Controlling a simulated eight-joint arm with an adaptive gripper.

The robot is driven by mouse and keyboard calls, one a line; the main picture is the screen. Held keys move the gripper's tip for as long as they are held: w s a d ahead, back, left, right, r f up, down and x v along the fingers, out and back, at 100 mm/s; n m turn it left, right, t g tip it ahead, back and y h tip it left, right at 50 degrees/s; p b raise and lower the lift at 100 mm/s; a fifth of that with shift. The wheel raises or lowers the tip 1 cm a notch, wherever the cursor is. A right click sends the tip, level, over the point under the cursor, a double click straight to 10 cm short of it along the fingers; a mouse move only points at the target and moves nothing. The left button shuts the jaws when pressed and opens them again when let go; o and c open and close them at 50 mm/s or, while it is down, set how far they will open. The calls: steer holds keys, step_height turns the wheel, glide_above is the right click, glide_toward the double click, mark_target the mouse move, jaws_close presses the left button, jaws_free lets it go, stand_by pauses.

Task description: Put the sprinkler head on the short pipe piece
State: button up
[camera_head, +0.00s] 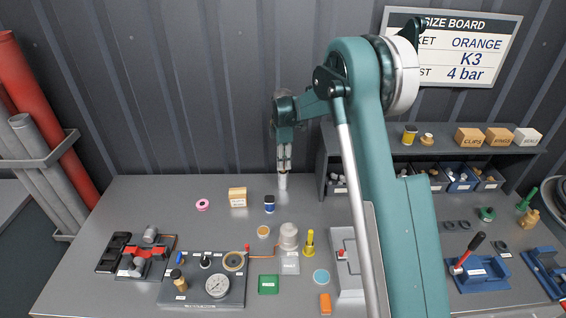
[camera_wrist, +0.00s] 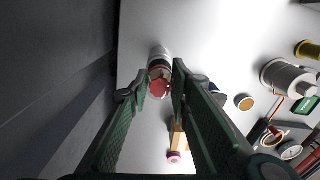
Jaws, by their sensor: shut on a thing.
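In the wrist view, a small part with a red round face and a brass-coloured ring, seemingly the sprinkler head (camera_wrist: 159,88), sits between my fingertips. My gripper (camera_wrist: 160,78) is shut on it. A whitish-grey cylinder, seemingly the short pipe piece (camera_wrist: 158,52), shows just beyond it in line. In the head view, my gripper (camera_head: 284,164) points down at the back of the table, and the white cylinder (camera_head: 282,182) shows directly below the fingers. The held part is hidden by the fingers there. I cannot tell whether it touches the cylinder.
A grey shelf (camera_head: 323,165) with bins stands to the right. A gauge panel (camera_head: 235,293) is at the front. The table's back left is clear.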

steer(key=shift+f, duration=0.15)
steer(key=o, duration=0.9)
step_height(320, 180, up, 12)
steer(key=shift+r+b, duration=0.2)
steer(key=shift+b, duration=0.1)
stand_by(0.6)
